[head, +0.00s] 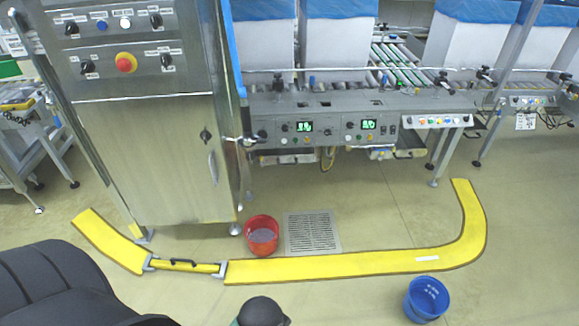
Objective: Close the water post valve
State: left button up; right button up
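A small metal fitting with a dark end (250,140) sticks out from the right side of the steel cabinet (150,150). It looks like the water post valve, but it is too small to tell whether it is open or shut. A red bucket (262,247) stands on the floor below it, with a greyish content that may be water. No stream of water can be made out. Neither of my grippers can be seen. Dark rounded shapes at the bottom left and bottom middle look like parts of my own body.
A yellow floor barrier (350,265) runs between me and the cabinet, with a black-handled section (182,265) at left. A floor drain (313,232) lies beside the red bucket. A blue bucket (427,299) stands at front right. Conveyor machinery (350,110) fills the back.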

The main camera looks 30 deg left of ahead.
aim_at(52, 104)
jog(key=u, duration=2.3)
